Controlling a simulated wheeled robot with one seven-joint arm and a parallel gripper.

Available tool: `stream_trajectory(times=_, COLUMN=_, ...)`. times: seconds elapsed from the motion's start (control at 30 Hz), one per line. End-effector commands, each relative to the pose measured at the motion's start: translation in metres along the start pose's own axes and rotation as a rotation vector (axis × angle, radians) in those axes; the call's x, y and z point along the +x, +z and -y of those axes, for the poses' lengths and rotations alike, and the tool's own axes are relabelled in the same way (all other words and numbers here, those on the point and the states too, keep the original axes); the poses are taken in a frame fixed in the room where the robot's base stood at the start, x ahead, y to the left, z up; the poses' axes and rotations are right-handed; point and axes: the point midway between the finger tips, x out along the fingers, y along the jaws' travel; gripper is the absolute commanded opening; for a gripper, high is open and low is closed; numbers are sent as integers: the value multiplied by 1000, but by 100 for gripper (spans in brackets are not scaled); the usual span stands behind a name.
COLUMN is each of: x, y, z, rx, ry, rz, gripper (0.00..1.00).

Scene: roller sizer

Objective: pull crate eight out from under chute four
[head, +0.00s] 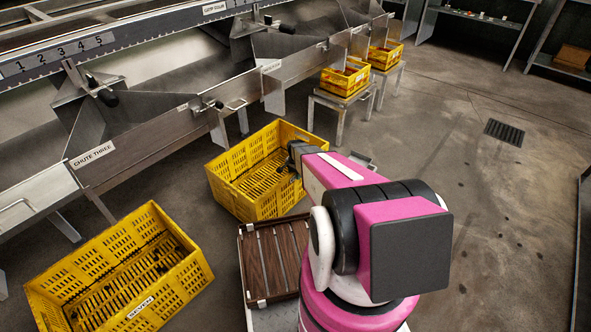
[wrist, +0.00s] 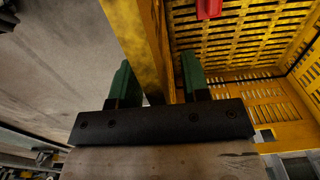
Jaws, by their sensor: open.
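A large yellow slatted crate (head: 226,188) stands on the floor below the chute (head: 285,85) to the right of the one marked chute three. No number shows on this crate, and the sign on its chute is too small to read. My gripper (head: 293,156) is at the crate's near right wall. In the wrist view my gripper (wrist: 156,74) is open, its two green fingers on either side of the crate's yellow wall (wrist: 150,40). Gaps show beside the wall; whether either finger touches it, I cannot tell. My arm hides part of the crate's right side.
A yellow crate marked seven (head: 185,272) lies at lower left. Chute three's sign (head: 92,154) is above it. Smaller yellow crates (head: 345,80) sit on metal stands further back. A brown slatted tray (head: 262,262) is close to my base. Floor at right is clear around a drain grate (head: 505,131).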

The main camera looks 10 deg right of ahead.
Motion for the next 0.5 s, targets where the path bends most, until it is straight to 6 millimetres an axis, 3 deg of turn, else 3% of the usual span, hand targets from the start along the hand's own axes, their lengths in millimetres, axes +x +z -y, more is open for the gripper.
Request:
stream_trajectory(times=0.43, x=8, y=0, z=0, rx=0, ry=-1, rz=0, gripper=43)
stream_trajectory(times=0.47, x=8, y=0, z=0, rx=0, ry=-1, rz=0, gripper=36)
stream_trajectory(times=0.5, x=8, y=0, z=0, rx=0, ry=-1, rz=0, gripper=23)
